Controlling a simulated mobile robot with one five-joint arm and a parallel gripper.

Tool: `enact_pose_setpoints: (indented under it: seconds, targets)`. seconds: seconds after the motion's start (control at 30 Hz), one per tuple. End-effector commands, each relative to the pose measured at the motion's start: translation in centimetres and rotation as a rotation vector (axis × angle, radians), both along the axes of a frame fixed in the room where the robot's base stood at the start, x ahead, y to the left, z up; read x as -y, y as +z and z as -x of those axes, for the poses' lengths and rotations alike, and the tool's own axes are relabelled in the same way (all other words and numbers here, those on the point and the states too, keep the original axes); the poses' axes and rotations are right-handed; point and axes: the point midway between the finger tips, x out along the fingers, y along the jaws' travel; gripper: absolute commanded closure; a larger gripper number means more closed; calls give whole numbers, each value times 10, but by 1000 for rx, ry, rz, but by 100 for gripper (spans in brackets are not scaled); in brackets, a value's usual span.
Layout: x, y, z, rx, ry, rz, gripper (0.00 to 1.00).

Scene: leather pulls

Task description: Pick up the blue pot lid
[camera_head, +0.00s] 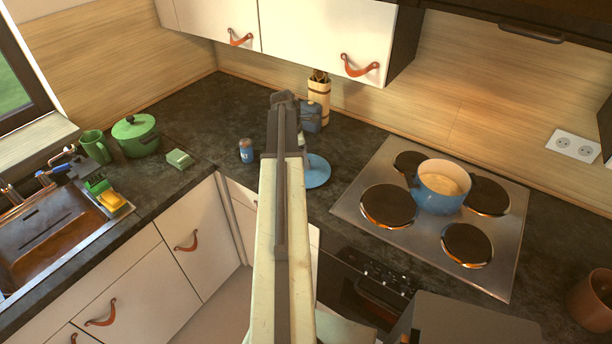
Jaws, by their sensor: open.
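The blue pot lid (318,173) is a round, flat blue disc on the dark counter, just left of the stove. My arm reaches up the middle of the head view and covers the lid's left edge. I cannot make out my gripper or its jaws. Only the arm's links and a dark joint at its far end show, so the gripper's place relative to the lid is hidden.
A blue pot (440,190) stands on the stove (410,232). A blue canister (311,118) and a utensil holder (319,100) stand behind the lid. A small blue jar (246,150) is to its left. A green pot (136,138) sits farther left.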

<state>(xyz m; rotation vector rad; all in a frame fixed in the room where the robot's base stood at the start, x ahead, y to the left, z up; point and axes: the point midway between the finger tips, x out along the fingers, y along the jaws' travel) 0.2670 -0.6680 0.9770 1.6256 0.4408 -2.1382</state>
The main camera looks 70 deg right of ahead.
Motion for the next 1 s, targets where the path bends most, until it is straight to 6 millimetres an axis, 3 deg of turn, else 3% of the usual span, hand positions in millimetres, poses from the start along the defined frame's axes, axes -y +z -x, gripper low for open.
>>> enact_pose_setpoints:
  seconds: [0.03,0.1,0.37,0.57,1.0]
  targets:
    - [0,-19,2,0,-1,0,45]
    - [2,-27,4,1,1,2,45]
    - [3,-25,5,2,1,2,45]
    - [3,-24,6,2,0,2,100]
    - [3,-16,6,1,0,2,100]
